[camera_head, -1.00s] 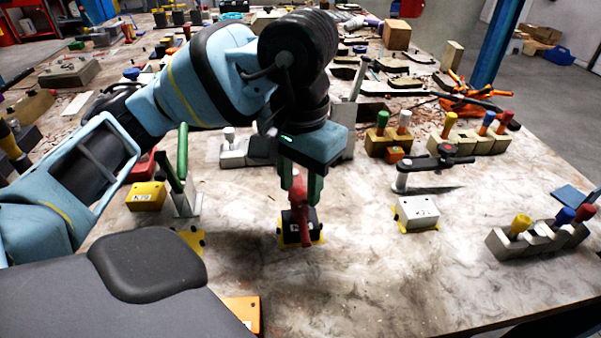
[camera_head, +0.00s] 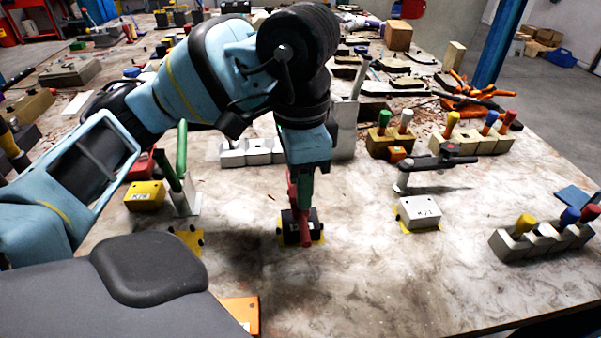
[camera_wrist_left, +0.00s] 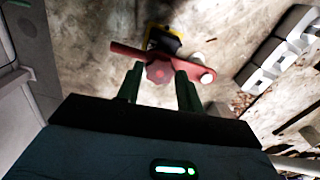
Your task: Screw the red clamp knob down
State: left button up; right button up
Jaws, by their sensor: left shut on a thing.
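The red clamp knob (camera_head: 305,225) stands in front of a black block (camera_head: 288,224) on a yellow plate, near the middle of the table. My left gripper (camera_head: 301,190) points down from above, its green fingers at the red part. In the left wrist view the red knob (camera_wrist_left: 158,72) lies between the two finger tips (camera_wrist_left: 160,82), with a red bar reaching to both sides. The left gripper is shut on the knob. The fingers and red bar partly hide the black block and the clamp's base. My right gripper is not in view.
A yellow block (camera_head: 145,196) and a green-handled clamp (camera_head: 183,185) stand at left. A white block (camera_head: 419,212) and black-handled clamp (camera_head: 405,178) stand at right. Coloured-knob blocks (camera_head: 510,243) sit at the right edge.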

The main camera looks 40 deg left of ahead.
pick_arm(q)
jog(key=shift+w+r, duration=0.1)
jog(key=shift+r, duration=0.1)
jog(key=o, duration=0.8)
jog(key=shift+f, duration=0.1)
notch_tip(320, 180, up, 7)
jog(key=shift+f+p, duration=0.1)
jog(key=shift+p, duration=0.95)
jog(key=shift+r, duration=0.5)
